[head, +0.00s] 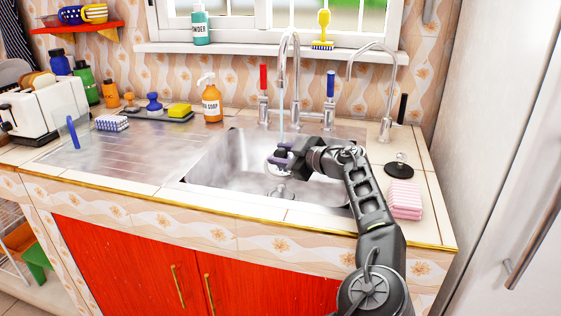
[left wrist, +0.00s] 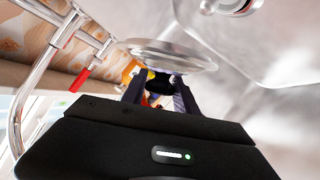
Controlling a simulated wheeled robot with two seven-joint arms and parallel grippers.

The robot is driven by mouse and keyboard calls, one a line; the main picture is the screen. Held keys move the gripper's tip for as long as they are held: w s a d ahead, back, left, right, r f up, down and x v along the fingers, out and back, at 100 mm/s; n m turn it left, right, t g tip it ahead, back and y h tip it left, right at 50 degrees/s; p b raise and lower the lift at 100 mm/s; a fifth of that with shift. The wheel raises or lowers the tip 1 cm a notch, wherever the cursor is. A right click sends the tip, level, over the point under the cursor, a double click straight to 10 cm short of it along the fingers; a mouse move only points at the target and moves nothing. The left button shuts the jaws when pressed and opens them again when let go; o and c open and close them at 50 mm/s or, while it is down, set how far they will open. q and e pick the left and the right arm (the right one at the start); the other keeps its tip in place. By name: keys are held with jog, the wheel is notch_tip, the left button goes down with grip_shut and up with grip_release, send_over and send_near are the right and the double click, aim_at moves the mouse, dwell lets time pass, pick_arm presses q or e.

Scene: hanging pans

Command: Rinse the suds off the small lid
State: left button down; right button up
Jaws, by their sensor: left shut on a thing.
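My left gripper (head: 284,158) is over the sink basin and shut on the small lid (head: 277,170). In the head view a thin stream of water (head: 282,105) falls from the middle tap (head: 290,45) toward the lid. Part of the lid is hidden by the gripper, and suds on it are too small to make out. My right gripper is not in view.
A second slim tap (head: 372,60) stands at the right.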

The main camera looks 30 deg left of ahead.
pick_arm(q)
jog(key=shift+a, duration=0.1)
dwell(0.4)
jog(key=shift+a, duration=0.5)
dwell(0.4)
jog(key=shift+d+r+b, duration=0.1)
jog(key=shift+d+b, duration=0.45)
jog(key=shift+d, duration=0.05)
jog(key=shift+a, duration=0.2)
jog(key=shift+a, duration=0.4)
jog(key=shift+d+b, duration=0.15)
jog(key=shift+b, duration=0.2)
dwell(0.4)
jog(key=shift+d, duration=0.45)
